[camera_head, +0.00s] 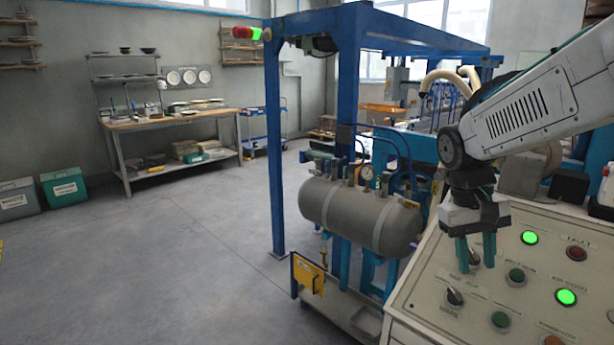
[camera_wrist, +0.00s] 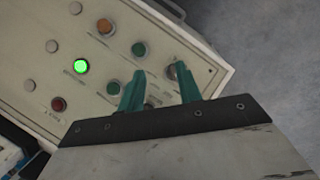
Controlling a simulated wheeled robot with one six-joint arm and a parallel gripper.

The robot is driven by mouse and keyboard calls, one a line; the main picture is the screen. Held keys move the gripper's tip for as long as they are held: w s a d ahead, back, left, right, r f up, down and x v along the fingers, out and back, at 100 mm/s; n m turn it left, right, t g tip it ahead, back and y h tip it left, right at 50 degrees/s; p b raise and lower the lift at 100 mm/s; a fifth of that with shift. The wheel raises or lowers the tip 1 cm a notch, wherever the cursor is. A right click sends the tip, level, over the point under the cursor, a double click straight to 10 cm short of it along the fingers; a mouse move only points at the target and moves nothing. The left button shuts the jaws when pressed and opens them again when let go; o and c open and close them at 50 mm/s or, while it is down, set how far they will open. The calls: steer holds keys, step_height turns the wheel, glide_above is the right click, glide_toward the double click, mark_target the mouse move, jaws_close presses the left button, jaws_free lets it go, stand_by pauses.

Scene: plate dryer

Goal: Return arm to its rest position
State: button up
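My arm reaches in from the right in the head view. My gripper (camera_head: 476,264) points down over the sloped control panel (camera_head: 420,300), its two teal fingers apart. In the wrist view my gripper (camera_wrist: 160,70) also shows open, with a gap between the fingers. A dark knob (camera_wrist: 171,72) lies beside the tip of the right finger, partly covered by it. I cannot tell whether the finger touches it.
The panel has a black selector knob (camera_head: 454,297), green-lit buttons (camera_head: 566,297) and a red button (camera_head: 574,253). A grey tank (camera_head: 360,215) and blue frame (camera_head: 275,150) stand left of it. The floor (camera_head: 180,260) further left is clear.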

steer(key=s+a+r+t+y, duration=0.1)
steer(key=s+a, duration=0.1)
steer(key=s, duration=0.8)
steer(key=s+a+t+y, duration=0.1)
steer(key=s+a+t, duration=0.1)
steer(key=s, duration=0.8)
steer(key=shift+s+a+r+t, duration=0.3)
steer(key=shift+a+r, duration=0.1)
steer(key=shift+a, duration=0.05)
